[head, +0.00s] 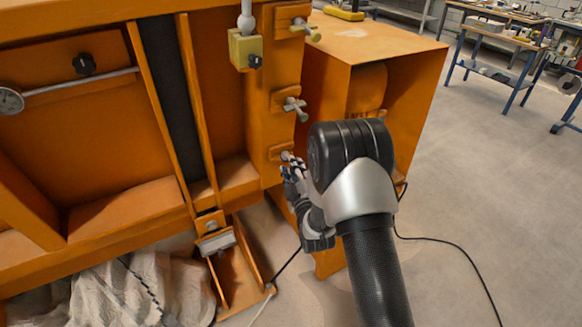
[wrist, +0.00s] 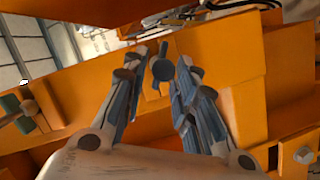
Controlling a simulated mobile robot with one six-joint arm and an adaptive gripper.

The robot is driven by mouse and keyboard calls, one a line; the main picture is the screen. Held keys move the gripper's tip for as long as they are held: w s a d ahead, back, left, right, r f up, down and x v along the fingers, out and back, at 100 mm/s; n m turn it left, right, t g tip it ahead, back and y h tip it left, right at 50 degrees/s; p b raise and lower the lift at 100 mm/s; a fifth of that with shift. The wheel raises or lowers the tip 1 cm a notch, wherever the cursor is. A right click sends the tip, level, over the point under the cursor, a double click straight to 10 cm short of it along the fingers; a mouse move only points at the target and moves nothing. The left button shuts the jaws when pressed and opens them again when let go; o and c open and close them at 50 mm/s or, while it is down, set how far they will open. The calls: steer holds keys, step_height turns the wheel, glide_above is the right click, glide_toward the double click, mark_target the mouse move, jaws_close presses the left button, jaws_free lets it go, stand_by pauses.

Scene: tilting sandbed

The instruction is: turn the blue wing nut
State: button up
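The blue wing nut (wrist: 162,68) shows in the wrist view as a dark blue-grey round hub with a wing above and below, in front of the orange frame. My gripper (wrist: 160,60) has its two fingers apart, one on each side of the nut, with narrow gaps visible. In the head view my gripper (head: 291,171) is at the lowest fastener on the right post of the orange frame. There the fingers mostly hide the nut, and I cannot make out its wings.
A grey-green wing nut (head: 294,107) and a greenish one (head: 305,29) sit higher on the same post. A green wing nut (wrist: 20,113) shows at left in the wrist view. An orange box section (head: 400,90) stands close right of my arm. Open floor (head: 490,180) lies farther right.

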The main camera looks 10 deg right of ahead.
steer(key=shift+w, duration=1.25)
steer(key=shift+c, duration=0.4)
jaws_close()
